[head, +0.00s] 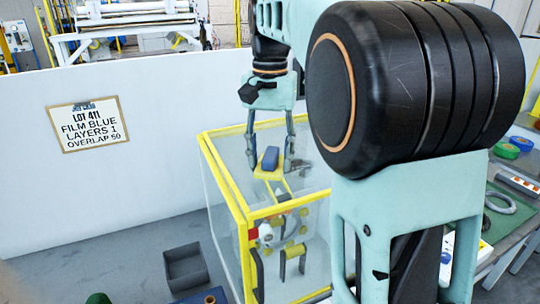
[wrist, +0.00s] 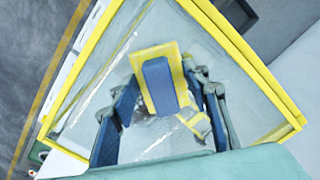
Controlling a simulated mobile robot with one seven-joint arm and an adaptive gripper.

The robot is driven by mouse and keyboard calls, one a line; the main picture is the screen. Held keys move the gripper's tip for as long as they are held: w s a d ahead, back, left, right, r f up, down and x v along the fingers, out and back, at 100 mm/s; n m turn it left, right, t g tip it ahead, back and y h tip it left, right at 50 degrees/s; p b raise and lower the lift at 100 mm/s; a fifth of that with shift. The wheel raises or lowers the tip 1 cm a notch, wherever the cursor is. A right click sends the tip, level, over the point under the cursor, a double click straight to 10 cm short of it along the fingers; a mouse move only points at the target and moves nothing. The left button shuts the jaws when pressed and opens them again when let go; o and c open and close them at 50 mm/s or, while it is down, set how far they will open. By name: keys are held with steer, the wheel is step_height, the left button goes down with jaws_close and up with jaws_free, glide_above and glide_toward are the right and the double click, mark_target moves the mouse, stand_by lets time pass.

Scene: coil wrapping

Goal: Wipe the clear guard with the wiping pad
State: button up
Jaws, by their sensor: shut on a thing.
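The clear guard (head: 223,175) is a see-through box with yellow edges, standing in the middle of the head view. Its top panel and yellow frame (wrist: 250,60) fill much of the wrist view. The wiping pad (head: 270,158) is yellow with a blue grip block on top. It also shows in the wrist view (wrist: 158,82), over the clear panel. My gripper (head: 270,166) is shut on the pad, with one finger on each side of the blue block. The pad appears at the guard's top panel; whether it touches cannot be told.
A white partition with a lot sign (head: 88,124) stands behind on the left. A grey open bin (head: 185,268) sits on the floor left of the guard. A bench at the right holds green and blue tape rolls (head: 507,151). My arm blocks the right middle.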

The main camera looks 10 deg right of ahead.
steer(key=shift+f+b, duration=0.65)
steer(key=shift+f, duration=0.35)
stand_by(0.3)
